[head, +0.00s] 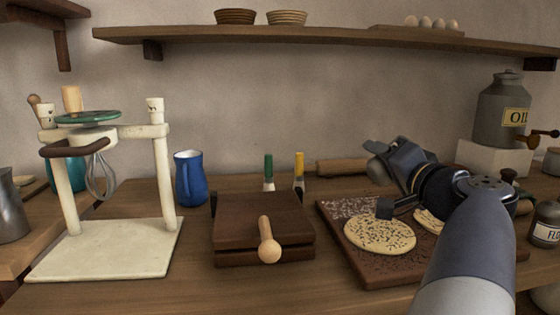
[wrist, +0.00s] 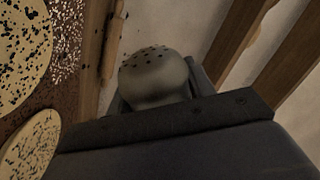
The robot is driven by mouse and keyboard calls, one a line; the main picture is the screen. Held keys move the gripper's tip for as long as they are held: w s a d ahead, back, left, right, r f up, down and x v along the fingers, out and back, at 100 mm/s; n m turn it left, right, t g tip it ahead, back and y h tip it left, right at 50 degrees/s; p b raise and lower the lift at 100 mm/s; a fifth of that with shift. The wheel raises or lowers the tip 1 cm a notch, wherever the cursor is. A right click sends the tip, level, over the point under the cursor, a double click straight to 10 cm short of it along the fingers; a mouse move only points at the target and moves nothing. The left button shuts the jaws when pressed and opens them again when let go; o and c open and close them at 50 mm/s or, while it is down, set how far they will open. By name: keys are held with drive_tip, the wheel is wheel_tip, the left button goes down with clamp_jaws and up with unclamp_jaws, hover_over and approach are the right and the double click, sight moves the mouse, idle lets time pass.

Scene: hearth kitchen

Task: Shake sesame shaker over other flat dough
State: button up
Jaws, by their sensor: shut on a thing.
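My gripper (head: 384,160) is shut on the sesame shaker (wrist: 155,78), a grey rounded shaker with dark holes in its top, seen close in the wrist view. In the head view only a small grey part of the shaker (head: 377,173) shows; it is held tilted above the back of the board. One flat dough (head: 380,236) lies at the board's front left, covered with dark specks. The other flat dough (head: 427,221) lies to its right, mostly hidden by my arm. Both doughs (wrist: 22,50) show specks in the wrist view, the second (wrist: 32,146) at lower left.
The dark board (head: 372,272) has seeds scattered over its back part. A wooden press (head: 240,228) with a round handle stands to its left. A rolling pin (head: 341,167) lies behind. An oil can (head: 503,105) and a flour jar (head: 546,222) stand at right.

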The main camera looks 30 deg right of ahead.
drive_tip(key=w+b, duration=0.2)
drive_tip(key=w, duration=0.1)
drive_tip(key=shift+d, duration=0.3)
idle(0.8)
